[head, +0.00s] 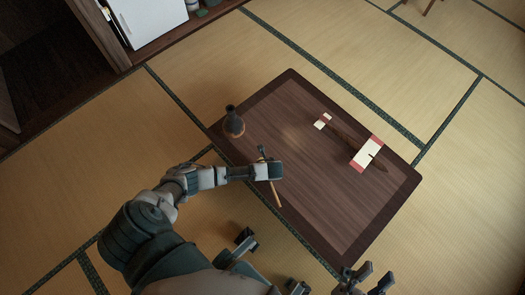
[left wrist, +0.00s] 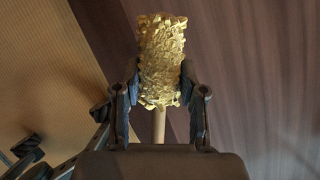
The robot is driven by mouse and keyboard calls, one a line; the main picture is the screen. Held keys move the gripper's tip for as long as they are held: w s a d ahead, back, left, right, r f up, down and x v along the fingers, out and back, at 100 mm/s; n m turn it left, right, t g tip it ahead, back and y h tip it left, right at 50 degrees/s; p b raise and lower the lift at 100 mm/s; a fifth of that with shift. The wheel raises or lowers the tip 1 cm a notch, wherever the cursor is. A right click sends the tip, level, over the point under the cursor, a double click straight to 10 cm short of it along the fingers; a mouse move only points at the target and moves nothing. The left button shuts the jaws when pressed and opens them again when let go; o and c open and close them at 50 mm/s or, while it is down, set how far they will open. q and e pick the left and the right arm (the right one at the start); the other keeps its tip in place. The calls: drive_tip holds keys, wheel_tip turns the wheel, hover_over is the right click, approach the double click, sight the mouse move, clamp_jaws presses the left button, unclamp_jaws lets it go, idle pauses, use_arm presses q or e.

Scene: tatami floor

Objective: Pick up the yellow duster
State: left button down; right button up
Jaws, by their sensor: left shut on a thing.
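The yellow duster (left wrist: 163,45) has a fluffy golden head and a pale wooden handle. In the left wrist view its head stands between the two fingers of my left gripper (left wrist: 159,78), which is shut on it. In the head view my left gripper (head: 268,170) is over the near left edge of the table. The duster's handle (head: 277,197) sticks out below it there, while the yellow head is mostly hidden by the gripper. My right gripper (head: 376,273) is at the bottom of the head view, near the table's near corner. Its fingers are apart with nothing seen between them.
The low dark wooden table (head: 290,80) stands on tatami. A dark vase (head: 233,121) stands near its left corner. A long dark object (head: 345,133) lies with a red and white paper (head: 367,153) on the right part. The tabletop middle is clear. A white cabinet (head: 148,20) is at the upper left.

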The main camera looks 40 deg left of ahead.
use_arm(q)
drive_tip(key=shift+s+d+r+p, duration=0.4)
drive_tip(key=shift+s+d+r, duration=0.1)
drive_tip(key=shift+s, duration=0.15)
drive_tip(key=shift+s+d+r+p, duration=0.4)
drive_tip(key=shift+s+r, duration=0.05)
drive_tip(key=shift+s, duration=0.15)
drive_tip(key=s, duration=0.1)
drive_tip(key=s+p, duration=0.1)
drive_tip(key=s+d, duration=0.1)
drive_tip(key=s, duration=0.1)
drive_tip(key=shift+s+r+p, duration=0.1)
drive_tip(key=shift+r+p, duration=0.25)
drive_tip(key=s+d+p, duration=0.1)
drive_tip(key=s+p, duration=0.1)
drive_tip(key=s, duration=0.7)
drive_tip(key=shift+d+p, duration=0.35)
use_arm(e)
drive_tip(key=w+d+f+g, duration=0.1)
drive_tip(key=w+f+g, duration=0.1)
drive_tip(key=f+g, duration=0.4)
drive_tip(key=w+f+n+g+h, duration=0.1)
drive_tip(key=w+f+g, duration=0.2)
drive_tip(key=f+g, duration=0.3)
drive_tip(key=shift+d+f+n+h, duration=0.3)
drive_tip(key=shift+d+f, duration=0.1)
drive_tip(key=shift+f, duration=0.15)
